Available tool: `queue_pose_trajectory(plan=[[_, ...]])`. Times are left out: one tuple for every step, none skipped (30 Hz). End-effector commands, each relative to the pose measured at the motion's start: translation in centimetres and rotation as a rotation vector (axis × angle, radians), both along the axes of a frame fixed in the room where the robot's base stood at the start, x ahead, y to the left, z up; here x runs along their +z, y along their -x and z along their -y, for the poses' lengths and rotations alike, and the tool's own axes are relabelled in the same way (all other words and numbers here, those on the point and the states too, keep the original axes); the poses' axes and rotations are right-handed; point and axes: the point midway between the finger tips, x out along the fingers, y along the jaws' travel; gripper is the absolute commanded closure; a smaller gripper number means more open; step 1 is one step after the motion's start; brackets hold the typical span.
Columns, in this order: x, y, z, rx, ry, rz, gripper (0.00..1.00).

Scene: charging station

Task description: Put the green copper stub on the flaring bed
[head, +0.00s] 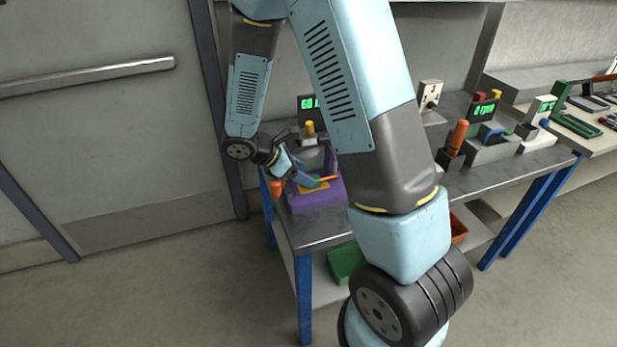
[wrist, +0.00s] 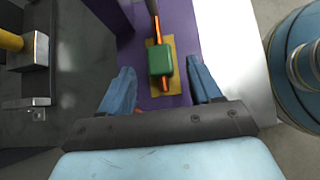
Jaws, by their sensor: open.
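A green block with a copper-orange rod through it, which looks like the green copper stub (wrist: 161,60), lies over a yellow plate (wrist: 154,90) on a purple surface (wrist: 184,30) in the wrist view. I cannot tell which part is the flaring bed. My gripper (wrist: 161,65) is open, its blue fingers on either side of the green block with gaps on both sides. Whether block and plate touch is unclear. In the head view, my gripper (head: 311,181) is at the purple fixture (head: 318,199); the stub is small and partly hidden there.
The fixture stands at the left end of a grey workbench (head: 325,228). Other devices with green displays (head: 484,109) and an orange-handled part (head: 457,137) stand to the right. In the wrist view, a yellow-topped metal block (wrist: 28,52) is at left. A green bin (head: 345,262) is below.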

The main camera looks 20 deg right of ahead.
Motion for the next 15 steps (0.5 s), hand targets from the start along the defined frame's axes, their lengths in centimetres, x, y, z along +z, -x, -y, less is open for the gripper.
queue_pose_trajectory(plan=[[0.8,-0.1,-0.8,0.003,0.000,0.004,0.37],[1.2,-0.1,-1.2,0.003,-0.001,0.004,0.37],[1.8,-0.1,-1.8,0.003,-0.001,0.004,0.37],[2.2,-0.1,-2.2,0.003,-0.001,0.004,0.37],[2.6,-0.1,-2.7,0.002,-0.001,0.004,0.37],[3.1,-0.1,-3.2,0.003,0.000,0.003,0.37],[3.5,0.0,-3.6,0.003,-0.001,0.003,0.37],[3.9,0.0,-3.9,0.002,-0.001,0.004,0.37],[4.3,0.0,-4.4,0.003,0.000,0.003,0.37],[4.6,0.0,-4.7,0.003,-0.001,0.003,0.37],[4.9,0.0,-4.9,0.002,-0.001,0.002,0.37],[5.2,0.0,-5.2,0.002,0.000,0.001,0.37],[5.4,0.0,-5.4,0.002,0.001,0.001,0.37],[5.6,0.0,-5.6,0.002,0.001,0.001,0.37],[5.8,0.0,-5.9,0.002,0.000,0.001,0.37]])
